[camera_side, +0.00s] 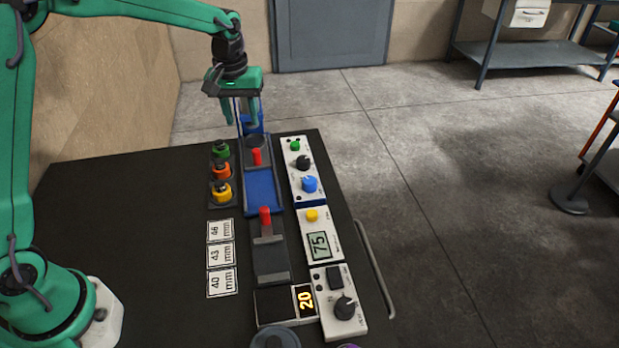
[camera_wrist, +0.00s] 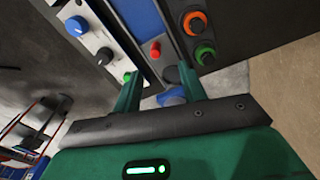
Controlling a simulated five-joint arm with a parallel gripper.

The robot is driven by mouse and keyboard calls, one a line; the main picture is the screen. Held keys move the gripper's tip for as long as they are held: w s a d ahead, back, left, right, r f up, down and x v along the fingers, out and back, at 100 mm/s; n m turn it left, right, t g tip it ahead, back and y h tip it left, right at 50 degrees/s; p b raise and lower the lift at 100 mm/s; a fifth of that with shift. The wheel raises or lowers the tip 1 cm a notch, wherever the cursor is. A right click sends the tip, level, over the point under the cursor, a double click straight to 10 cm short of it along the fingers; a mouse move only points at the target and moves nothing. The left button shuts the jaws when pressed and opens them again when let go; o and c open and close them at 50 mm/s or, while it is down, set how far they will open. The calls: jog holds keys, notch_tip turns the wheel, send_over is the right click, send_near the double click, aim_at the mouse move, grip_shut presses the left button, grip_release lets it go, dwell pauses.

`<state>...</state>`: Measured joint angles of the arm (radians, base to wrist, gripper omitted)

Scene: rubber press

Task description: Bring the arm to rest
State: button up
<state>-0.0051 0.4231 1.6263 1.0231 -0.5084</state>
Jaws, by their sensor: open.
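My gripper (camera_side: 241,110) is raised above the far end of the blue press (camera_side: 264,190), with its fingers pointing down. A blue part (camera_side: 253,122) at the press's far end is partly hidden behind the fingers.
Green, orange and yellow knobbed pieces (camera_side: 221,171) stand left of the press. Labels (camera_side: 221,256) marked 46, 43 and 40 mm lie nearer. White control panels (camera_side: 320,238) line the right side, one reading 75. The black table's left part (camera_side: 130,210) is clear.

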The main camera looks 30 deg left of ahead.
jog(key=s+r+m+t, duration=0.2)
jog(key=s+r, duration=0.3)
jog(key=s, duration=0.5)
jog(key=s+r+m+t, duration=0.1)
jog(key=s+r+m, duration=0.1)
jog(key=s+r, duration=0.55)
jog(key=s+f+m+t, duration=0.1)
jog(key=s+f, duration=0.2)
jog(key=s, duration=0.6)
jog(key=shift+s+d+f+m+t, duration=0.15)
jog(key=shift+s+m+t, duration=0.15)
jog(key=shift+m+t, duration=0.1)
